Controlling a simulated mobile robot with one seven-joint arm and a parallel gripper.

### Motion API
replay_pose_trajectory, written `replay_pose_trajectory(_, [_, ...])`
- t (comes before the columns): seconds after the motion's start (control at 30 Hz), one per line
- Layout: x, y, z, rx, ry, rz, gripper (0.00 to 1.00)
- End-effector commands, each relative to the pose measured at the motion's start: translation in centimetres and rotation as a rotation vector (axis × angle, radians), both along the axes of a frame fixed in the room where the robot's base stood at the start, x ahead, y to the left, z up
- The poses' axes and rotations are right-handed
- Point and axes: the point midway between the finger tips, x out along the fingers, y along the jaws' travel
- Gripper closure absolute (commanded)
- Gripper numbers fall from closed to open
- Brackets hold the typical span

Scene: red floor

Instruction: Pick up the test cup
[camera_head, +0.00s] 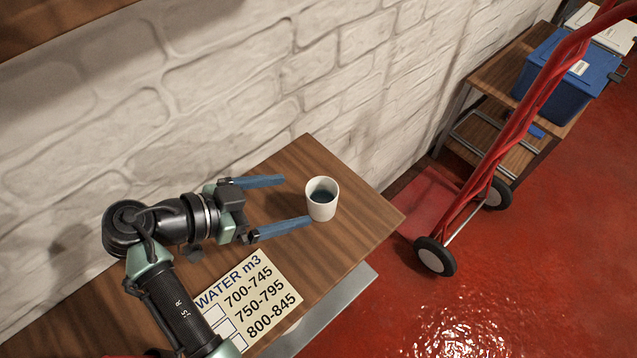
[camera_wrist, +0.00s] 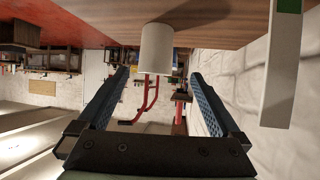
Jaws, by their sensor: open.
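The test cup (camera_head: 321,205) is a small white cup with dark liquid inside. It stands upright on a wooden shelf (camera_head: 350,215) by the white brick wall. My gripper (camera_head: 296,201) is open, with its two blue fingers pointing at the cup from the left. In the head view the cup is just beyond the fingertips, close to the near finger's tip. In the wrist view the cup (camera_wrist: 157,48) appears upside down, ahead of and between the finger lines of my gripper (camera_wrist: 162,78). Nothing is held.
A paper sign (camera_head: 248,296) headed WATER m3 lies on the shelf beside my arm. A red hand truck (camera_head: 500,150) stands right of the shelf on the red floor. A blue bin (camera_head: 565,75) sits on a wooden table behind it. The shelf's right end is bare.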

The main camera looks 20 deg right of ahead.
Motion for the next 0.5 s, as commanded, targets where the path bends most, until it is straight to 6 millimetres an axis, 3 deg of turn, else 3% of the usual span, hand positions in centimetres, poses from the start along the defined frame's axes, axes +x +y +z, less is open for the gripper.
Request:
replay_pose_trajectory(0.23, [0.5,-4.2,-2.4,0.002,0.002,-0.003,0.00])
replay_pose_trajectory(0.5, [0.7,-6.0,-3.5,0.003,0.000,0.001,0.00])
